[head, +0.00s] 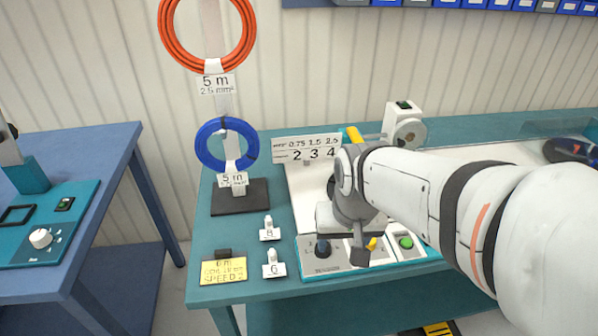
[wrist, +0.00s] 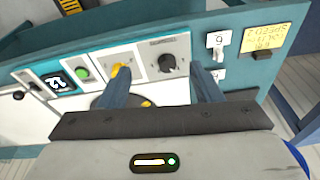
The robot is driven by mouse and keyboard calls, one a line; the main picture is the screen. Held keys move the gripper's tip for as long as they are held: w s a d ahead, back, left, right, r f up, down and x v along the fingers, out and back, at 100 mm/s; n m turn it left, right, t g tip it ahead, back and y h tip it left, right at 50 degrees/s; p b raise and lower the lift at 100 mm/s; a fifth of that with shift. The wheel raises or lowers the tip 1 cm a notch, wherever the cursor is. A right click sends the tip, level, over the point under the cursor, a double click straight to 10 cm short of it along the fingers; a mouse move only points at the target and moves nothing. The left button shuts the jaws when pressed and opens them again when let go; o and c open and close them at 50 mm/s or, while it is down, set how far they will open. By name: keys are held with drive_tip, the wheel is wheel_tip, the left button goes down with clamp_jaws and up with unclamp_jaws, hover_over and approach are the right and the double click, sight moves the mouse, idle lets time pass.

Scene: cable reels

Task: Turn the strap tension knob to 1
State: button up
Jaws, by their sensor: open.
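A black knob (head: 322,248) sits on the light front panel of the machine on the middle bench; it also shows in the wrist view (wrist: 168,62). A white knob (head: 40,237) with scale marks around it is on the teal panel on the left bench. The lettering by both knobs is too small to read, so I cannot tell which is named strap tension. My gripper (wrist: 160,70) is open and empty over the machine's front panel. In the wrist view its two fingers appear on either side of the black knob, with no visible contact.
A yellow selector (wrist: 121,75) and a green button (head: 405,242) share the panel with the black knob. Label stands (head: 269,232) and a yellow note (head: 223,270) stand left of the machine. A blue cable coil (head: 205,160) hangs behind. A gap separates the two benches.

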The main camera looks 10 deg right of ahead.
drive_tip(key=w+f+m+p, duration=0.2)
drive_tip(key=w, duration=0.2)
drive_tip(key=w+f+m+g+p, duration=0.1)
drive_tip(key=w+f+m+p, duration=0.2)
drive_tip(key=w+f+m+g+p, duration=0.1)
drive_tip(key=w+f+m+p, duration=0.1)
drive_tip(key=w+m, duration=0.1)
drive_tip(key=shift+w+f+p, duration=0.2)
drive_tip(key=shift+w+p, duration=0.15)
drive_tip(key=shift+w, duration=0.45)
drive_tip(key=shift+f+m, duration=0.3)
drive_tip(key=shift+f, duration=0.35)
drive_tip(key=shift+w+f+p, duration=0.1)
drive_tip(key=shift+f+p, duration=0.3)
drive_tip(key=shift+f, duration=3.2)
drive_tip(key=c, duration=0.9)
drive_tip(key=shift+d, duration=0.1)
drive_tip(key=shift+c, duration=0.5)
